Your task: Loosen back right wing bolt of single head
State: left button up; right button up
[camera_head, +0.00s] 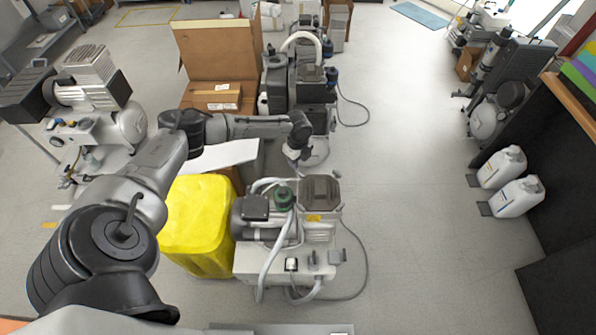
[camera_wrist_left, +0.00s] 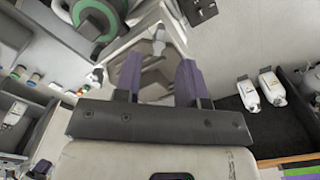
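The nearest compressor (camera_head: 318,232), with one square dark head (camera_head: 321,190) and a green-topped part (camera_head: 284,196), appears to be the single-head one. My left gripper (camera_head: 291,154) hangs behind it, slightly left of the head, pointing down. In the left wrist view its two purple fingers (camera_wrist_left: 160,68) are apart with nothing clearly between them. Beyond the fingertips, a small pale fitting (camera_wrist_left: 158,36), possibly a wing bolt, stands on a light frame. Another small pale fitting (camera_wrist_left: 95,76) lies left of the fingers. I cannot confirm which is the back right wing bolt. My right gripper is not in view.
A yellow bin (camera_head: 198,225) stands left of the compressor. Another compressor (camera_head: 310,90) and an open cardboard box (camera_head: 218,52) are behind my forearm. A further machine (camera_head: 95,120) stands left. White jugs (camera_head: 517,196) sit right; the floor between is mostly clear.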

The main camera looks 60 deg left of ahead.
aim_at(298, 171)
pick_arm(q)
jog(key=shift+f+b, duration=0.5)
jog(key=shift+f, duration=2.65)
jog(key=shift+c, duration=0.2)
grip_shut()
